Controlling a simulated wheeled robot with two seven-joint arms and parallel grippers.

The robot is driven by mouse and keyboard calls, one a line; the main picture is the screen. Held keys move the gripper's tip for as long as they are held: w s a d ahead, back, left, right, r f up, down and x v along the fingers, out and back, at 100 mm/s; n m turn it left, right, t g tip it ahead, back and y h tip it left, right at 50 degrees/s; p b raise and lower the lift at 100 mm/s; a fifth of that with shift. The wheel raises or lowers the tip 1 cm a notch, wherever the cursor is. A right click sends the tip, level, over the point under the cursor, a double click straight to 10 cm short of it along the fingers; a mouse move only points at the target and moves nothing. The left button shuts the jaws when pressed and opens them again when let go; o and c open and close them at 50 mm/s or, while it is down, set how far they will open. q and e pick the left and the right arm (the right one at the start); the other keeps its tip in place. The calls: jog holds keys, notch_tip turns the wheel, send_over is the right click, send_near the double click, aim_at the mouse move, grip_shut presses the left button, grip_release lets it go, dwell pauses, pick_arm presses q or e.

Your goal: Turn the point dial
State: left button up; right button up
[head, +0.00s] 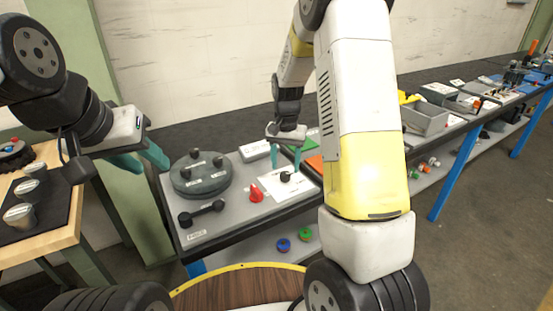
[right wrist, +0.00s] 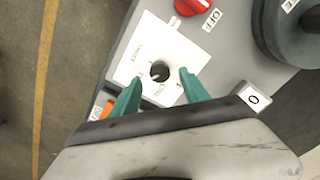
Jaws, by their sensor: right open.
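The point dial is a small black knob (head: 286,176) on a white plate (head: 275,188) on the grey bench. In the right wrist view the black knob (right wrist: 160,71) shows on its white plate (right wrist: 140,55), ahead of and between the fingertips. My right gripper (head: 286,158) is open above the plate, its teal fingers pointing down around the knob; it also shows in the right wrist view (right wrist: 158,90). I cannot tell whether the fingers touch anything. My left gripper (head: 146,165) is open and empty in the air at the left, away from the dial.
A red switch (head: 256,193) stands left of the plate. A round dark disc with knobs (head: 200,175) and a black bar handle (head: 201,212) are further left. An orange block (head: 314,163) lies close on the right. My right arm hides part of the bench.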

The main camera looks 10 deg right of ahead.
aim_at(285, 174)
jog(key=shift+r, duration=2.55)
jog(key=shift+s+r, duration=0.1)
jog(key=shift+r, duration=0.1)
jog(key=s+r+n+t+y, duration=0.2)
jog(key=s+r+n+t, duration=0.1)
jog(key=s+r, duration=0.95)
jog(key=s+a+r+n+t, duration=0.2)
jog(key=s+r+t, duration=0.1)
jog(key=s, duration=0.8)
jog(key=shift+s+r+n, duration=0.2)
jog(key=shift+s+n, duration=0.1)
jog(key=shift+s, duration=0.05)
jog(key=shift+w, duration=0.1)
